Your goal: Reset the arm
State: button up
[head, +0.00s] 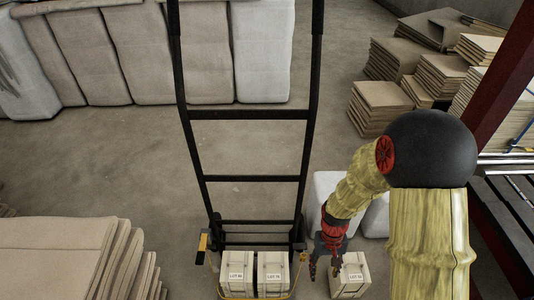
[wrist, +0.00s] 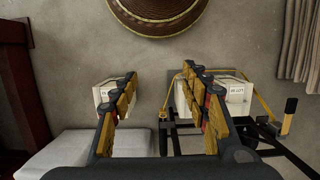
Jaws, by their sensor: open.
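My gripper (head: 325,268) is low at the bottom of the head view, pointing down, with its fingers apart. In the wrist view the fingers (wrist: 160,76) are spread and only bare floor shows between them. A pale box (head: 350,277) with a label stands on the floor just right of my gripper in the head view. In the wrist view this box (wrist: 104,93) is partly hidden behind the left finger. I cannot tell whether the finger touches it. No cloth is in the gripper.
A black hand truck (head: 250,114) stands left of my gripper, with two labelled boxes (head: 238,278) and a yellow strap at its foot. Pale padded blocks (head: 328,188) lie behind my arm. Stacked brown sheets (head: 379,105) and a red post (head: 503,75) are at right. Open floor (head: 110,165) lies left.

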jog(key=s+r+t+p, duration=0.1)
jog(key=s+r+t, duration=0.1)
jog(key=r, duration=1.1)
jog(key=s+r+t+p, duration=0.1)
jog(key=s+r+t, duration=0.2)
jog(key=r, duration=1.1)
jog(key=s+r+t+p, duration=0.2)
jog(key=s+r+t, duration=0.1)
jog(key=r, duration=1)
jog(key=shift+s+r, duration=0.15)
jog(key=shift+r, duration=0.1)
jog(key=shift+f, duration=0.15)
